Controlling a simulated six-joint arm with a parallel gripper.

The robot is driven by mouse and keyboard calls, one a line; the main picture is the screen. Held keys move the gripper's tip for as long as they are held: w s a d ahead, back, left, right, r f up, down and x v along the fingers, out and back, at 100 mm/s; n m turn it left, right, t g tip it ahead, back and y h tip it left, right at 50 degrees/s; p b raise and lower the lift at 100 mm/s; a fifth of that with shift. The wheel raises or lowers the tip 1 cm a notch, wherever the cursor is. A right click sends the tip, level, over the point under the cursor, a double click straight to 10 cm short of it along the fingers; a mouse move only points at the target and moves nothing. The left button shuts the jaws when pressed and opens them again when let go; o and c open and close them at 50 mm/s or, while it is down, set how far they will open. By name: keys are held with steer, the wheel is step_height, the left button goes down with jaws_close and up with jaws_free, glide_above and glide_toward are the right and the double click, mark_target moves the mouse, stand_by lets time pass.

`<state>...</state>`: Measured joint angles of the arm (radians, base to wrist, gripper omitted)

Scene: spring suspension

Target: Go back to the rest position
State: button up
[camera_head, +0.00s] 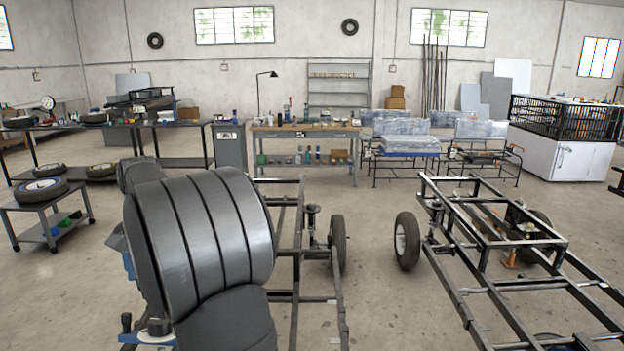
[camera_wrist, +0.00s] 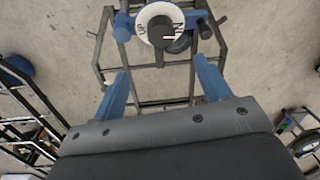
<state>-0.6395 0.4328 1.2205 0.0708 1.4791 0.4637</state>
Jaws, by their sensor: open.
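My gripper (camera_wrist: 161,68) shows in the wrist view with its two blue fingers spread wide and nothing between them but frame bars and floor farther off. In the head view my dark grey arm fills the left centre and hides the gripper. A blue device with a white round plate (camera_wrist: 160,22) and a dark centre lies beyond the fingertips in the wrist view, apart from them. Part of a blue device with a white plate (camera_head: 157,334) also shows at the bottom of the head view, partly behind my arm.
A black vehicle frame (camera_head: 297,240) with a wheel (camera_head: 338,243) stands just right of my arm. A second frame (camera_head: 490,290) stands farther right. A low cart (camera_head: 45,215) with tyres is at left. A workbench (camera_head: 305,133) stands behind. Floor between the frames is clear.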

steer(key=r, duration=0.1)
steer(key=r+m, duration=0.1)
steer(key=a, duration=0.1)
steer(key=shift+s+r+m+h, duration=0.25)
steer(key=shift+r+m+h, duration=0.05)
steer(key=shift+r+m, duration=0.1)
steer(key=shift+r, duration=0.1)
stand_by(1.4)
